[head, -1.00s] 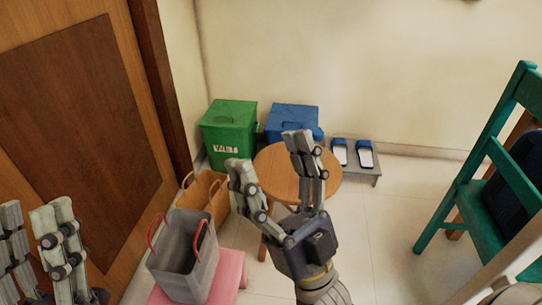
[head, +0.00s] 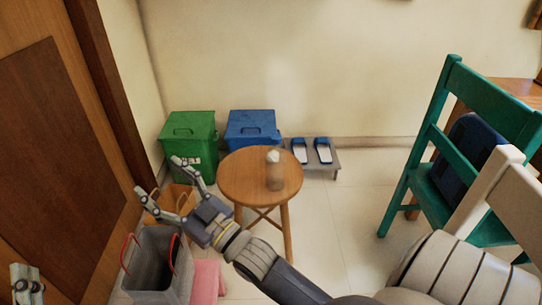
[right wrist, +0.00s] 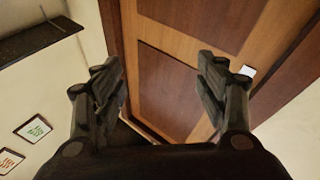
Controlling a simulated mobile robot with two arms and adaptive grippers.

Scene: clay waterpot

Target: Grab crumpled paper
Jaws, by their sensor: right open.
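A small whitish lump (head: 273,156), perhaps the crumpled paper, shows at the top of a see-through brownish cylinder (head: 275,178) on the round wooden stool (head: 240,180). I cannot tell whether the lump is inside the cylinder or on it. My right gripper (head: 159,176) is open and empty, left of the stool, with its fingers pointing up and left. In the right wrist view my right gripper (right wrist: 158,72) has its fingers spread, with the door behind. Part of my left gripper (head: 25,285) shows at the lower left corner; its opening is unclear.
A green bin (head: 190,147) and a blue bin (head: 252,130) stand behind the stool, with slippers (head: 323,151) on a low rack. A grey basket (head: 155,267) is at the lower left. A green chair (head: 427,190) stands right. The floor between the stool and chair is clear.

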